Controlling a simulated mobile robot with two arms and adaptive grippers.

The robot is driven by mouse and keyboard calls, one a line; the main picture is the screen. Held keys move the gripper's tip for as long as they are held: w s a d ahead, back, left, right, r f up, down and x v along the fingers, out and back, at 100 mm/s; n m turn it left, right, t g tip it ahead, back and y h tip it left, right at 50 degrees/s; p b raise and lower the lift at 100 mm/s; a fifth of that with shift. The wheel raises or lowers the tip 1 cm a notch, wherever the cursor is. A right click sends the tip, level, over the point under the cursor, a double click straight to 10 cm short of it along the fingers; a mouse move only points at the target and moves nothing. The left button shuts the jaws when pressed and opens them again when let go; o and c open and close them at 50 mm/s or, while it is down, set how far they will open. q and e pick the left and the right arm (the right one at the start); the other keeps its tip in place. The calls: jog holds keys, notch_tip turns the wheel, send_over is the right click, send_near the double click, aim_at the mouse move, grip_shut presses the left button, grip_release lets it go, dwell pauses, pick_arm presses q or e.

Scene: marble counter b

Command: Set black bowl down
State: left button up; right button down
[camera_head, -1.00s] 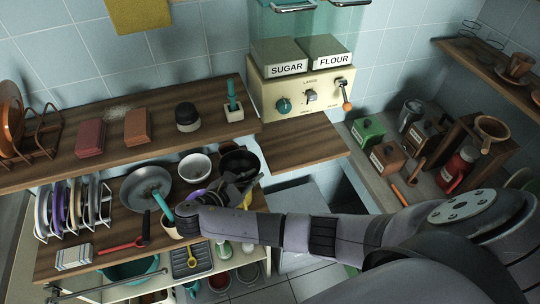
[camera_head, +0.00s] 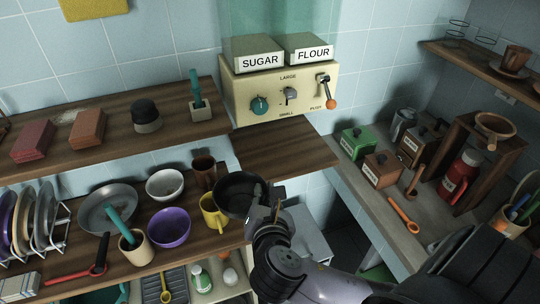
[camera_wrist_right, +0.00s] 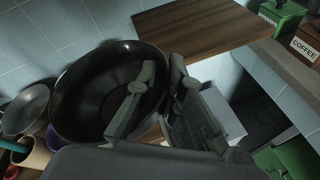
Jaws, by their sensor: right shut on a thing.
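The black bowl (camera_head: 235,192) is in the grip of my right gripper (camera_head: 262,200), at the right end of the lower wooden shelf (camera_head: 165,255). In the wrist view, the fingers of my right gripper (camera_wrist_right: 155,88) are shut on the right rim of the black bowl (camera_wrist_right: 85,95), one finger inside it. The bowl looks tilted and empty there. Its underside is hidden, so I cannot tell whether it touches the shelf. My left gripper is not in view.
A yellow mug (camera_head: 213,213) stands close left of the bowl, with a brown cup (camera_head: 204,172) behind. A purple bowl (camera_head: 169,227) and white bowl (camera_head: 165,184) are farther left. A bare wooden board (camera_head: 285,152) lies below the dispenser (camera_head: 285,93).

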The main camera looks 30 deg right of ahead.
jog(key=w+d+f+n+y, duration=0.1)
jog(key=w+d+f, duration=0.1)
jog(key=d, duration=0.8)
jog(key=shift+t, duration=0.3)
jog(key=w+d+p, duration=0.1)
jog(key=w+d, duration=0.1)
jog(key=w, duration=0.3)
jog(key=w+d+p, duration=0.1)
jog(key=w+d, duration=0.1)
jog(key=w, duration=0.4)
jog(key=w+d+p, duration=0.2)
jog(key=w, duration=0.3)
jog(key=shift+w+d+r, duration=0.15)
jog(key=shift+d+r, duration=0.05)
jog(key=shift+d, duration=0.1)
jog(key=shift+w+d, duration=0.1)
jog(key=shift+w, duration=0.2)
jog(key=shift+w+f, duration=0.15)
jog(key=shift+f, duration=0.1)
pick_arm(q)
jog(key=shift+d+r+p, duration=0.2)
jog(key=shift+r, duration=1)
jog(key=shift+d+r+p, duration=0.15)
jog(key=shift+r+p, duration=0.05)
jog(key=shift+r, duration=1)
pick_arm(e)
jog(key=shift+f, duration=1.6)
